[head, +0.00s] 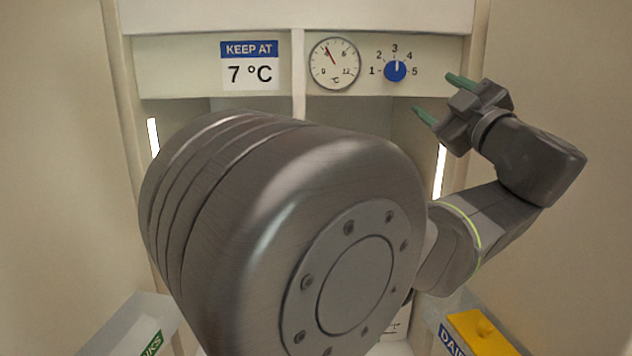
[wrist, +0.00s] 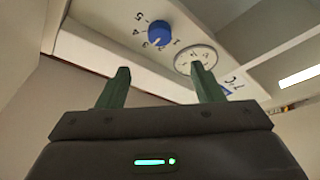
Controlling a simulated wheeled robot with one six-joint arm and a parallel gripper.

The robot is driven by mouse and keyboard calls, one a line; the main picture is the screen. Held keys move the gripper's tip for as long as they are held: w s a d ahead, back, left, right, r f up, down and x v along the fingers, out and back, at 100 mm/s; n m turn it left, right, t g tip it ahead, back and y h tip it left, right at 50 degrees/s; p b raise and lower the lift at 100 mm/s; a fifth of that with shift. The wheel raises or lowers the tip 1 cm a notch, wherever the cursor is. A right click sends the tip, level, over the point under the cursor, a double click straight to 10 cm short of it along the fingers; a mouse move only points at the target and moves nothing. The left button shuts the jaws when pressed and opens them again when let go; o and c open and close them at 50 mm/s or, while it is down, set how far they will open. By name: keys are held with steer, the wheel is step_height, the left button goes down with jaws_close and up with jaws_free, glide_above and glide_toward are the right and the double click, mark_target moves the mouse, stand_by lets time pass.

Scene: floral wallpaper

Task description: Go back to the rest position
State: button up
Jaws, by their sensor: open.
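My gripper (head: 438,97) is raised at the upper right in the head view, its two green fingers apart with nothing between them. It also shows in the wrist view (wrist: 163,87), where the fingers point toward the panel. A blue knob (head: 395,70) is on the panel to the left of the gripper, its white mark near 3. The gripper is apart from the knob. The knob also shows in the wrist view (wrist: 159,33). A round dial (head: 335,63) in °C is left of the knob, its needle pointing up and left. My arm hides much of the middle of the head view.
A sign (head: 249,65) on the panel reads "KEEP AT 7 °C". Lit strips stand at the left (head: 153,137) and right (head: 440,171). A yellow object (head: 482,333) is at the lower right by a blue label. A green-labelled bin (head: 128,325) is at the lower left.

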mark_target(396, 72)
steer(key=p+x, duration=0.3)
steer(key=x, duration=1)
steer(key=shift+w+a+r+p, duration=0.15)
steer(key=shift+w+a+p, duration=0.1)
steer(key=shift+p, duration=0.15)
steer(key=shift+d+f+m+t+h+b, duration=0.1)
steer(key=shift+f+m+t+h+b, duration=0.35)
steer(key=shift+m, duration=0.45)
steer(key=m, duration=0.1)
steer(key=m+h+b, duration=0.1)
steer(key=m, duration=0.1)
steer(key=shift+s+r+t, duration=0.15)
steer(key=shift+s+t, duration=0.1)
steer(key=m+h, duration=0.1)
steer(key=m, duration=0.1)
steer(key=m+h+b, duration=0.1)
steer(key=m, duration=0.1)
steer(key=m+t+h, duration=0.1)
steer(key=m, duration=0.2)
steer(key=shift+a+h+b, duration=0.25)
steer(key=shift+b, duration=0.1)
steer(key=shift+s+d+f+m, duration=0.1)
steer(key=shift+s+f+m, duration=0.1)
steer(key=shift+s+m, duration=0.25)
steer(key=b+v, duration=0.1)
steer(key=v, duration=0.6)
steer(key=shift+s+r, duration=0.1)
